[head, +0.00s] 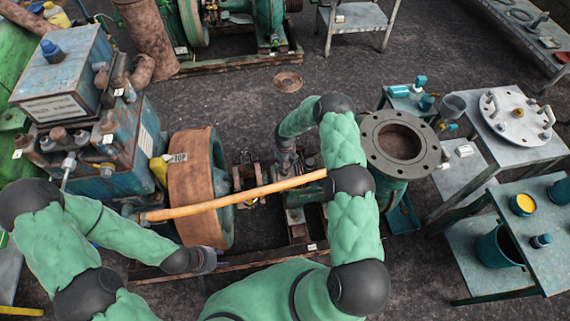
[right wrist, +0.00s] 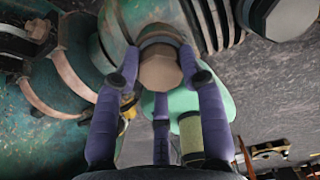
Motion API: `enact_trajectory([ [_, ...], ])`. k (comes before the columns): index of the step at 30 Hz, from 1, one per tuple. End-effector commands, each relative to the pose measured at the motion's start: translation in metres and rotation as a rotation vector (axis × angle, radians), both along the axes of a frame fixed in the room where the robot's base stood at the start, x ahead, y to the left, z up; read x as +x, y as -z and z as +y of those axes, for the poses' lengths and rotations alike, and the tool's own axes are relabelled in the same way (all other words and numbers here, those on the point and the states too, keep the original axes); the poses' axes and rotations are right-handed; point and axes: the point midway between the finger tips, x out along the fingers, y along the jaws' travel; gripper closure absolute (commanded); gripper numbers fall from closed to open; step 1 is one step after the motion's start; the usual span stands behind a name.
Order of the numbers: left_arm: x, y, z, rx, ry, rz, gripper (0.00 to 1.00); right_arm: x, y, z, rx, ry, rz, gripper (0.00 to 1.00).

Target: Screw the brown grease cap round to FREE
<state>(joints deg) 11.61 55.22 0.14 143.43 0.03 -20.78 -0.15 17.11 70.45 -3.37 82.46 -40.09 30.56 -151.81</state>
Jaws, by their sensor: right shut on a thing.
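The brown grease cap (right wrist: 160,70) shows in the right wrist view as a brown, faceted cap on a round collar against a green casting. My right gripper (right wrist: 158,62) is shut on it, with purple fingers on both sides and a third finger below. In the head view my right gripper (head: 285,163) points down at the machinery behind the orange bar, and the cap cannot be made out there. No FREE mark is readable. My left gripper (head: 207,261) is at the lower left, near the foot of the brown wheel, and its fingers are too unclear to judge.
An orange bar (head: 240,195) crosses in front of the pump row. A large brown wheel (head: 190,190) stands left of my right arm, and a flanged green pipe (head: 388,180) stands right of it. Tables with parts (head: 535,158) are at the right. Floor behind is mostly clear.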

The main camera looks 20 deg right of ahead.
Motion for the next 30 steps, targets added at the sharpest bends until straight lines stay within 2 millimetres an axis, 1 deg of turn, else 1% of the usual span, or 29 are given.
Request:
enact_trajectory([
  [1,0.0,0.0031,0.0,0.0,0.0,0.0,0.6,-0.0017,0.0029,-0.0005,0.0,-0.05,0.004,0.92],
  [6,0.0,0.0068,0.0,0.0,0.0,0.0,0.6,-0.0021,0.0035,-0.0007,0.0,-0.237,0.004,0.92],
  [9,-0.0001,0.0077,0.0,0.0,0.0,0.0,0.6,-0.0025,0.0038,-0.0006,0.0,-0.314,0.005,0.92],
  [12,-0.0001,0.0078,0.0,0.0,0.0,0.0,0.6,-0.0026,0.0036,-0.0006,0.001,-0.348,0.005,0.92],
  [18,-0.0001,0.0076,0.0,0.0,0.0,0.0,0.6,-0.0028,0.0037,-0.0005,0.001,-0.35,0.006,0.92],
  [19,-0.0001,0.0076,0.0,0.0,0.0,0.0,0.6,-0.0029,0.0038,-0.0005,0.001,-0.35,0.006,0.56],
  [20,-0.0001,0.0076,0.0,0.0,0.0,0.0,0.6,-0.0029,0.0039,-0.0005,0.001,-0.35,0.006,0.48],
  [21,0.0,0.0076,0.0001,0.0,0.0,0.0,0.6,-0.0029,0.0038,-0.0004,0.001,-0.35,0.006,0.36],
  [22,0.0,0.0076,0.0001,0.0,0.0,0.0,0.6,-0.0027,0.0036,-0.0003,0.001,-0.349,0.006,0.31],
  [29,-0.0001,0.0074,0.0,0.0,0.0,0.0,0.6,-0.0013,0.0022,-0.0002,0.0,-0.348,0.003,0.31],
  [30,-0.0001,0.0073,0.0,0.0,0.0,0.0,0.6,-0.0014,0.0022,-0.0001,0.0,-0.348,0.003,0.35],
])
